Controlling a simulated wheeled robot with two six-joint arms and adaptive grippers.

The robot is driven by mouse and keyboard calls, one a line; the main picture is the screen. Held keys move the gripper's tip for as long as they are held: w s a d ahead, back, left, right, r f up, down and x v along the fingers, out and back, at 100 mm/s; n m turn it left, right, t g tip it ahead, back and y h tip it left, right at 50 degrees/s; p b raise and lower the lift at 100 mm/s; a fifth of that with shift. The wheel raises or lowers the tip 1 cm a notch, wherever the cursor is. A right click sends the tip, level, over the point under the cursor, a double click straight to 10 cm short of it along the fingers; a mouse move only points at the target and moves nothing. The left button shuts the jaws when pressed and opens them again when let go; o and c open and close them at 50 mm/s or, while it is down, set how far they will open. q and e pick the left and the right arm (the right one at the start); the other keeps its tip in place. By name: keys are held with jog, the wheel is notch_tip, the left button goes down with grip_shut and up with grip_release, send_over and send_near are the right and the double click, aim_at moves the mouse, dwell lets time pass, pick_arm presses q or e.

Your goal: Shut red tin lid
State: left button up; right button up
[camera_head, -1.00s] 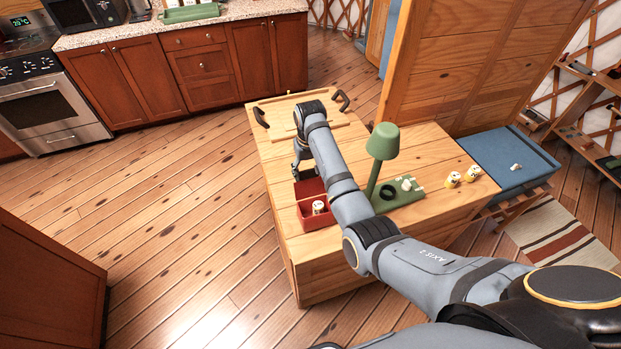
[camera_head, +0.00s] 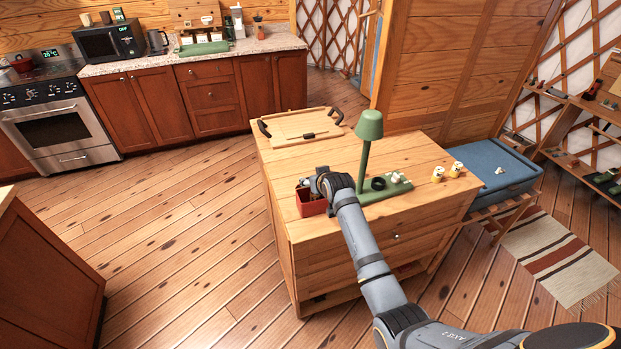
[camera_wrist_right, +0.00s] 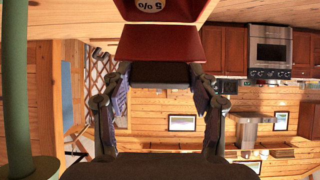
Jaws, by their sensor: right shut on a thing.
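The red tin (camera_head: 311,208) stands on the wooden island top, partly covered by my right gripper (camera_head: 306,184). In the right wrist view, which is upside down, the red lid (camera_wrist_right: 158,43) lies between the tips of my right gripper (camera_wrist_right: 160,73). The tin's red body (camera_wrist_right: 190,8) is at the top edge of that view, with a pale round item (camera_wrist_right: 150,5) carrying dark print inside it. The lid looks raised from the tin; its exact angle is hard to tell. My right gripper is shut on the lid. My left gripper is out of view.
A green lamp (camera_head: 369,128) stands right of the tin on a green base (camera_head: 395,187) holding a black ring (camera_head: 378,184). A wooden tray (camera_head: 302,127) with dark handles lies behind. The island's front left top is clear.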

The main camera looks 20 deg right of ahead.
jog(key=shift+s+f+t+b, duration=0.8)
jog(key=shift+f+t+b, duration=0.2)
jog(key=shift+f+b, duration=0.4)
jog(key=shift+s+f+t+b, duration=0.75)
jog(key=shift+f+t+b, duration=0.3)
jog(key=shift+b, duration=0.6)
jog(key=shift+s+f+t+b, duration=0.9)
jog(key=shift+f+b, duration=0.35)
jog(key=shift+b, duration=0.25)
jog(key=shift+f, duration=0.1)
jog(key=o, duration=1.7)
jog(key=shift+w, duration=0.3)
jog(key=shift+s+r, duration=0.15)
jog(key=shift+r, duration=0.1)
jog(key=s, duration=1.1)
jog(key=shift+s+r, duration=0.4)
jog(key=shift+r, duration=0.05)
